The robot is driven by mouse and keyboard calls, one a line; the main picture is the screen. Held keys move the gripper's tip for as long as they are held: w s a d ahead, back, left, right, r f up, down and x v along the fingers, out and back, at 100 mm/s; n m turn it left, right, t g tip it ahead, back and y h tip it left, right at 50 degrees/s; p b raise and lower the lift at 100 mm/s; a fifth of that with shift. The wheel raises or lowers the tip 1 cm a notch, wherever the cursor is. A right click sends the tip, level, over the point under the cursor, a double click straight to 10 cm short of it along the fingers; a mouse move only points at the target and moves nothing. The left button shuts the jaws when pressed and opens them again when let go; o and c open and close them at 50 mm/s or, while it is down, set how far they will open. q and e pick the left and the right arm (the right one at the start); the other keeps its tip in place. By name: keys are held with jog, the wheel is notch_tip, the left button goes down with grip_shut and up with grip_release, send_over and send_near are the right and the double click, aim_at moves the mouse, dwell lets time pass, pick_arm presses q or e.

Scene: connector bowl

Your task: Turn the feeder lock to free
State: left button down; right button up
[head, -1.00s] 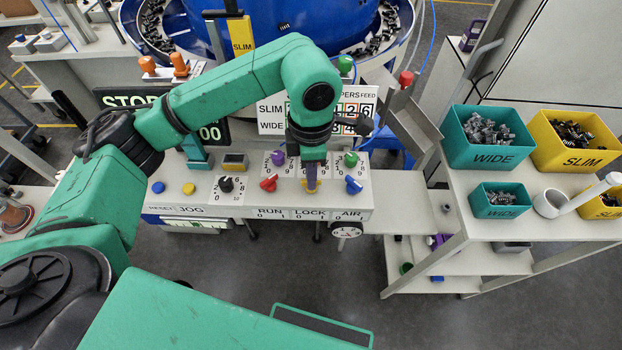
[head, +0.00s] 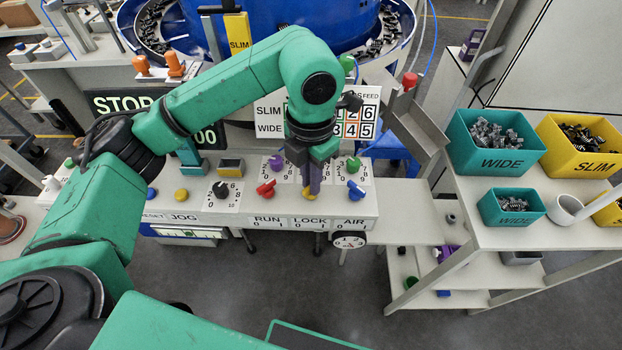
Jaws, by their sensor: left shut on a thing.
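The control panel (head: 205,205) has a row of switches above the RUN, LOCK and AIR labels. The yellow lock switch (head: 307,193) is above LOCK, mostly hidden by my left gripper. My left gripper (head: 312,188) points down at it, with its fingers shut on it. The switch's exact angle cannot be made out. A red switch (head: 265,189) sits to its left above RUN, and a blue switch (head: 355,190) to its right above AIR. My right gripper is not in view.
A purple knob (head: 276,163) and a green knob (head: 353,163) stand close behind the switches. A black dial (head: 220,189) is further left. Teal bins (head: 495,160) and yellow bins (head: 585,163) stand on the right-hand cart. A blue feeder bowl (head: 270,20) is behind.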

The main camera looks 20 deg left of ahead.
pick_arm(q)
jog(key=shift+w+r, duration=0.1)
jog(key=shift+r, duration=0.05)
jog(key=c, duration=0.9)
grip_release()
notch_tip(320, 180, up, 14)
jog(key=shift+r+p, duration=0.25)
jog(key=shift+p, duration=0.8)
